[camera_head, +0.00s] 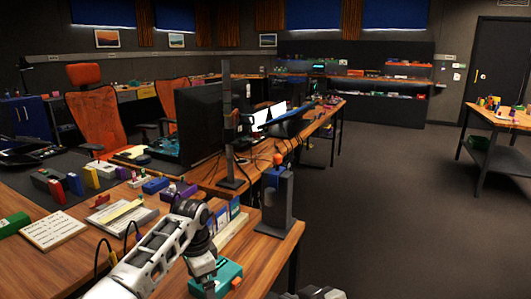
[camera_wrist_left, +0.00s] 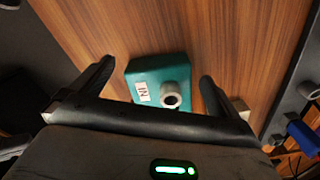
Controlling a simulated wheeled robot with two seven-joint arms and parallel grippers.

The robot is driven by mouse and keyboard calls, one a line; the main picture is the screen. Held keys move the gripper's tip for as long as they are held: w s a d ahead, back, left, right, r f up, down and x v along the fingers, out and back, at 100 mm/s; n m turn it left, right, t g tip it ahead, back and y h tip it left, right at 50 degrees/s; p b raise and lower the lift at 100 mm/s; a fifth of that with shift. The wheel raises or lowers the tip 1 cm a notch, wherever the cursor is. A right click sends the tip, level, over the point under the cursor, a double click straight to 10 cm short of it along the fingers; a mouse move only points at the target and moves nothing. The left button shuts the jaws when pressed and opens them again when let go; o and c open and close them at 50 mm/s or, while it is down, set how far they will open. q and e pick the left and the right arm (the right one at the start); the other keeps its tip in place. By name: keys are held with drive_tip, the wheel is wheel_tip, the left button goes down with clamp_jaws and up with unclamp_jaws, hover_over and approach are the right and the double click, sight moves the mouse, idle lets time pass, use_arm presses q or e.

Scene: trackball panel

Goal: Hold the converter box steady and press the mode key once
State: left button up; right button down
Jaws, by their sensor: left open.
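A teal box (camera_head: 229,272), which looks like the converter box, sits on the wooden desk at the bottom middle of the head view. A small orange spot (camera_head: 236,282) shows on it; I cannot tell whether this is the mode key. In the left wrist view the teal box (camera_wrist_left: 158,68) shows a white "IN" label (camera_wrist_left: 142,91) and a grey round socket (camera_wrist_left: 171,95). My left gripper (camera_wrist_left: 156,74) is open, its fingers on either side of the box with gaps. In the head view my left gripper (camera_head: 207,284) partly covers the box.
A dark upright stand (camera_head: 278,200) is at the desk's right edge, behind the box. A notepad (camera_head: 52,230), a clipboard (camera_head: 122,214) and several coloured blocks lie on the desk to the left. Bare wood (camera_wrist_left: 235,45) surrounds much of the box.

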use_arm(q)
wheel_tip(320, 180, up, 12)
drive_tip(key=shift+f, duration=0.2)
idle(0.5)
drive_tip(key=shift+r+p, duration=2.95)
drive_tip(key=shift+p, duration=1.6)
drive_tip(key=shift+r, duration=0.1)
drive_tip(key=shift+r+p, duration=1.2)
drive_tip(key=shift+r, duration=0.7)
